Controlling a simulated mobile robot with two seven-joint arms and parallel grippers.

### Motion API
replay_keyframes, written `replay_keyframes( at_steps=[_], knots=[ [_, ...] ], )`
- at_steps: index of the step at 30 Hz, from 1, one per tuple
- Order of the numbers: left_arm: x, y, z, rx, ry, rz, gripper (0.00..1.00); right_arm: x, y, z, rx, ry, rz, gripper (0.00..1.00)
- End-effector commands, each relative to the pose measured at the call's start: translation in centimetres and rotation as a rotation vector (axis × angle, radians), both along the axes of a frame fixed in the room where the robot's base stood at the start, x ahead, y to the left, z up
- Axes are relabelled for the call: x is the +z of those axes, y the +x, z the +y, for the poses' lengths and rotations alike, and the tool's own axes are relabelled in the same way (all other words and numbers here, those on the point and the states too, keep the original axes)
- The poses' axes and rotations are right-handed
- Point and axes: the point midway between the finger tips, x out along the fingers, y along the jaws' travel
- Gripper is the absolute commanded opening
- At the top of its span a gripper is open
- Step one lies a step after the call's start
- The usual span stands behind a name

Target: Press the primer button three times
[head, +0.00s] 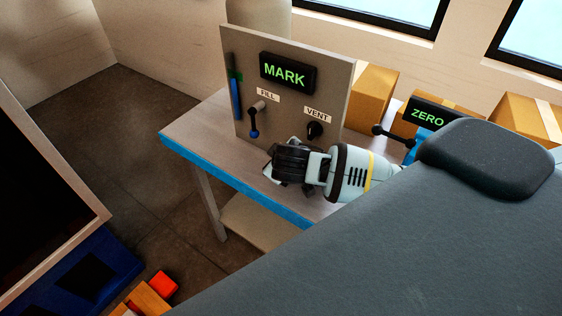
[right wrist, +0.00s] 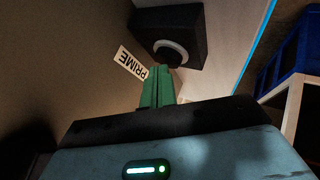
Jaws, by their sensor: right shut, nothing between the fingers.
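The primer button (right wrist: 171,54) shows in the right wrist view as a dark round cap in a pale ring on a black block (right wrist: 190,22). A white PRIME label (right wrist: 131,64) is beside it. The green fingers of my right gripper (right wrist: 161,76) are shut together and empty, with their tips right at the cap. I cannot tell whether they touch it. In the head view my right gripper (head: 272,172) is low in front of the upright panel (head: 289,90), and the button is not visible there. My left gripper is not in view.
The panel carries a MARK display (head: 284,73), a FILL lever (head: 254,120), a VENT knob (head: 315,130) and a blue level gauge (head: 236,98). A ZERO display (head: 427,116) and cardboard boxes (head: 371,95) stand right of it. The blue-edged table (head: 190,133) is clear at its left.

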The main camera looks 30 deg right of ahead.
Motion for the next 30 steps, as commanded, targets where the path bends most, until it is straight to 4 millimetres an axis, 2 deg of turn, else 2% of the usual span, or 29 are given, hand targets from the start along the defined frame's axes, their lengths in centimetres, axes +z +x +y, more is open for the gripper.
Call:
replay_keyframes(
  at_steps=[22,30],
  knots=[
    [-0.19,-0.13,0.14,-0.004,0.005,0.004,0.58,-0.65,-0.08,0.0,0.0,0.0,0.003,0.0],
    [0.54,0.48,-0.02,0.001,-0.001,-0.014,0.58,0.16,-0.08,0.02,0.0,0.001,0.001,0.0]
  ],
)
